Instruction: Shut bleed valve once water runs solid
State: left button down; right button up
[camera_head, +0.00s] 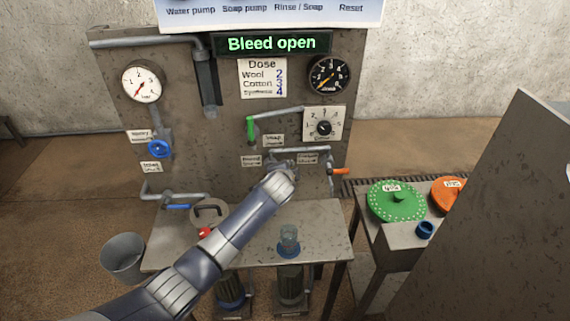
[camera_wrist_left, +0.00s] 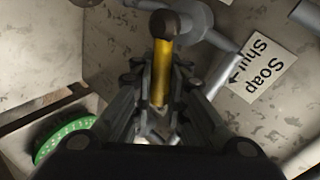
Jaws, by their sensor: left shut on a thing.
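My left gripper (camera_head: 285,168) is at the panel, below the pipework in the middle. In the left wrist view its fingers (camera_wrist_left: 160,95) are closed around a yellow lever (camera_wrist_left: 162,75) with a dark round end. I cannot tell whether this lever is the bleed valve's. In the head view the gripper hides the lever. The display (camera_head: 271,43) reads "Bleed open" in green. No running water can be made out. My right gripper is in neither view.
A green lever (camera_head: 250,130) and an orange handle (camera_head: 340,171) flank the gripper. A blue wheel (camera_head: 159,149) is at left. A bucket (camera_head: 122,257) is at lower left; a green disc (camera_head: 396,201) is at right.

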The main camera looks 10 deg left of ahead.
pick_arm(q)
notch_tip(320, 180, down, 2)
jog(key=shift+d+f+m+g+y, duration=0.15)
jog(key=shift+m+g+y, duration=0.25)
jog(key=shift+m+y, duration=0.65)
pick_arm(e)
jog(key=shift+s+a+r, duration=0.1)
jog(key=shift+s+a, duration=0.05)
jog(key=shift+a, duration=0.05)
pick_arm(q)
jog(key=c, duration=1.6)
grip_release()
jog(key=shift+s+d+r, duration=0.1)
jog(key=shift+s+r, duration=0.15)
jog(key=shift+r, duration=0.2)
jog(key=v, duration=1.1)
jog(key=shift+s+d, duration=0.15)
jog(key=shift+s, duration=0.1)
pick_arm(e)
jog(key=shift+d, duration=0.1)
